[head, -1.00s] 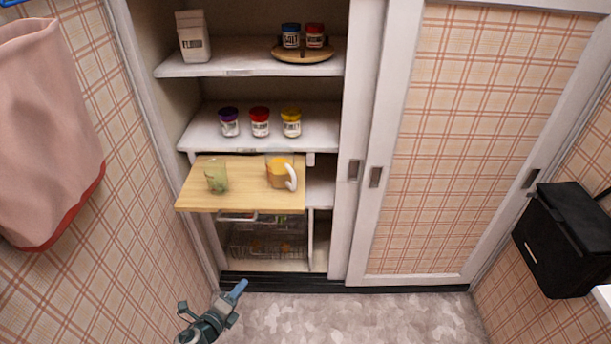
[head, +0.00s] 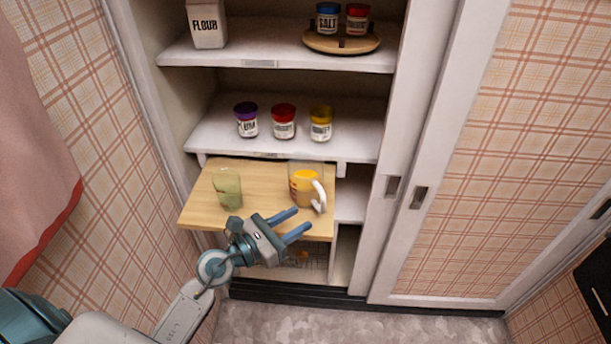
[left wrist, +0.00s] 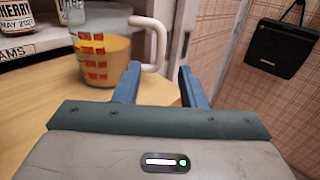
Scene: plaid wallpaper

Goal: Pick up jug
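The jug (head: 303,184) is clear, with orange liquid, red markings and a white handle on its right side. It stands upright on a pulled-out wooden board (head: 262,180) in the cupboard. My left gripper (head: 289,223) is open and empty, over the board's front edge, in front of the jug and apart from it. In the left wrist view the jug (left wrist: 100,50) stands ahead and left of the fingers (left wrist: 158,85), its handle just beyond the left finger. My right gripper is in neither view.
A green glass (head: 228,190) stands on the board left of the jug. Three jars (head: 283,122) stand on the shelf above. Higher up are a flour box (head: 208,24) and a round tray (head: 341,42) with two jars. A sliding door (head: 480,150) closes the right side.

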